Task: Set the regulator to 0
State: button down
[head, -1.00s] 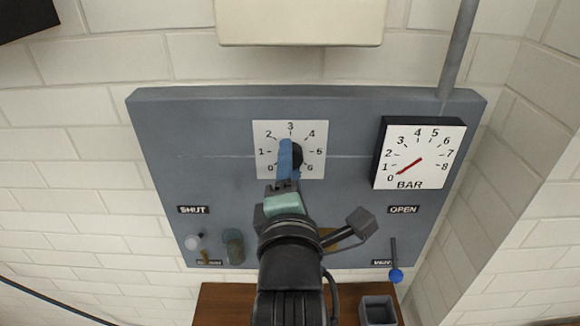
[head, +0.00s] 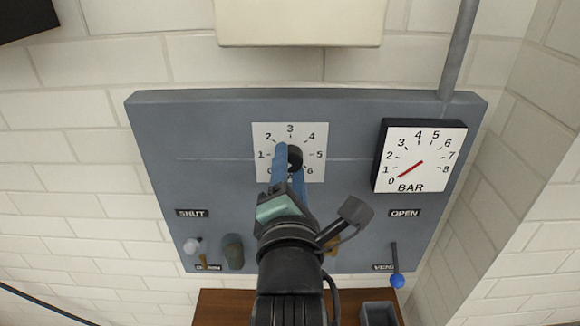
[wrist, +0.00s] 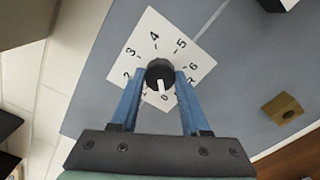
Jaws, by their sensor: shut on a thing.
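The regulator is a black round knob (wrist: 160,72) on a white square dial plate (head: 318,140) numbered 0 to 6. Its white pointer shows in the wrist view and points toward the 0, as near as I can tell. My gripper (wrist: 158,78) has its two blue fingers on opposite sides of the knob and is shut on it. In the head view my gripper (head: 288,158) covers the lower left of the dial, so the pointer is not clear there. The pressure gauge (head: 440,150) to the right has its red needle near 0.
The grey panel (head: 200,130) also carries a lever with a white knob (head: 192,245) at lower left and a lever with a blue knob (head: 397,281) at lower right. A pipe (head: 458,50) rises at upper right. A wooden surface (head: 220,308) lies below.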

jog(key=shift+c, duration=1.9)
grip_release()
jog(key=shift+s+f, duration=0.15)
jog(key=shift+s, duration=0.3)
jog(key=s+p, duration=0.6)
jog(key=s, duration=0.6)
